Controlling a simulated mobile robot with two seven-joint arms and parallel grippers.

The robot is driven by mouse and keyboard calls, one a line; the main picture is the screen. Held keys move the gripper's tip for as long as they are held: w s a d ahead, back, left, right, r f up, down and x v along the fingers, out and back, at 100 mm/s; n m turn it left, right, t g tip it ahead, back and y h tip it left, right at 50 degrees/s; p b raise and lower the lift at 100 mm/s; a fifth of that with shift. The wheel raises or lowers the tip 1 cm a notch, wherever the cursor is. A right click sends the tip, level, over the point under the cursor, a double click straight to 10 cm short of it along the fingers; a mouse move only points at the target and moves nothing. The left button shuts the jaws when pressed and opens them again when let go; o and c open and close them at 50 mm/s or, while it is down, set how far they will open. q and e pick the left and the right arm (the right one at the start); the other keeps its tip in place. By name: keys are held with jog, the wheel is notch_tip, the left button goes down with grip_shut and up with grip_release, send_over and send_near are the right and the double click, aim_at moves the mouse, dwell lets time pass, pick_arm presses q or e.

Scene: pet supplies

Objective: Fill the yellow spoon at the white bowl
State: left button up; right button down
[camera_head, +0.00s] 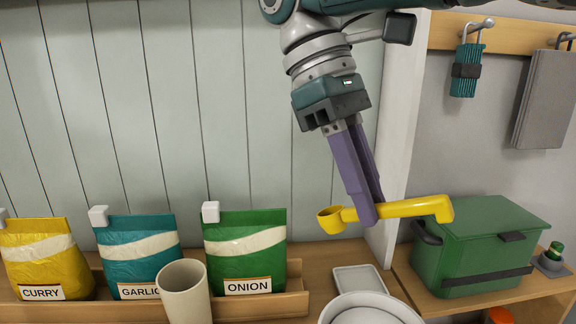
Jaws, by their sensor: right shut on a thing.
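The yellow spoon (413,208) has a round scoop at its left end and a bent handle end at the right. My right gripper (370,212) is shut on its handle, between scoop and bend, and holds it in the air. The scoop opening faces partly toward the camera; I see no contents in it. The white bowl (370,300) stands on the wooden surface below the spoon, cut off by the bottom edge of the view. Only its rim and upper part show, and its contents cannot be made out. My left gripper is not in view.
Yellow curry (38,262), teal garlic (140,262) and green onion (246,262) bags stand in a wooden rack at left. A beige cup (186,292) stands in front. A small pale tray (358,280) lies behind the bowl. A green box (475,250) stands at right.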

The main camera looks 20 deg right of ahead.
jog(key=w+d+f+n+t+h+p, duration=0.25)
jog(key=d+n+p, duration=0.2)
jog(key=n, duration=0.25)
jog(key=w+d+f+n+t+h+p, duration=0.1)
jog(key=w+d+f+n+t+p, duration=0.2)
jog(key=d+n, duration=0.4)
notch_tip(320, 180, down, 7)
jog(key=s+n+t+b, duration=0.1)
jog(key=n+t+b, duration=0.1)
jog(key=b, duration=0.3)
jog(key=shift+n+b, duration=0.4)
jog(key=shift+n, duration=0.4)
jog(key=shift+s+d+t+y, duration=0.1)
jog(key=shift+t+y, duration=0.15)
